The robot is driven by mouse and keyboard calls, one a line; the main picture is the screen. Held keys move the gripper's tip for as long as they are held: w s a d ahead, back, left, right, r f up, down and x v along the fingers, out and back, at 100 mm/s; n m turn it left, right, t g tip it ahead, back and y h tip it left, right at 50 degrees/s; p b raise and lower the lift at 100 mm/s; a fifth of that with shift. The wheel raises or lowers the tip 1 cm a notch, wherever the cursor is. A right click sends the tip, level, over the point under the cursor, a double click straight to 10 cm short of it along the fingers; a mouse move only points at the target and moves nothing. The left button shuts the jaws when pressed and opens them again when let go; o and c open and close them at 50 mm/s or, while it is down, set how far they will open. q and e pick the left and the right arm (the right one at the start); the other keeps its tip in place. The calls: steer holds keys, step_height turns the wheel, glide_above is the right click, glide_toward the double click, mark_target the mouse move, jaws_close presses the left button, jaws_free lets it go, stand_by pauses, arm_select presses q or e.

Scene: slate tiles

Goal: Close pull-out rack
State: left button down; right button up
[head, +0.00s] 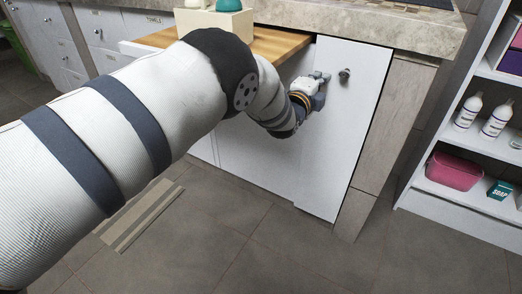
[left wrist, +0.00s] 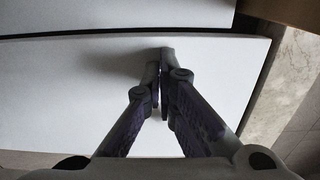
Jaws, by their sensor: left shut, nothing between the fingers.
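The pull-out rack has a tall, narrow white front panel (head: 345,125) with a small dark knob (head: 345,74) near its top. It stands under the stone countertop; I cannot tell how far out it is, and its inside is hidden. My left gripper (head: 324,79) is in front of the upper panel, just left of the knob. In the left wrist view the left gripper (left wrist: 163,62) is shut and empty, its fingertips at or very near a white panel (left wrist: 70,85). I cannot tell whether they touch. My right gripper is not in view.
A wooden board (head: 277,43) sticks out left of the panel, with a cream box (head: 214,22) on it. The stone countertop (head: 350,22) overhangs above. A white shelf unit (head: 455,203) stands at the right. The tiled floor in front is clear except for a striped mat (head: 142,215).

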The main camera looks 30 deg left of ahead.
arm_select(q)
steer(key=shift+w+r+b, duration=0.2)
steer(key=shift+w+b, duration=0.25)
steer(key=shift+w, duration=0.55)
steer(key=shift+r, duration=0.15)
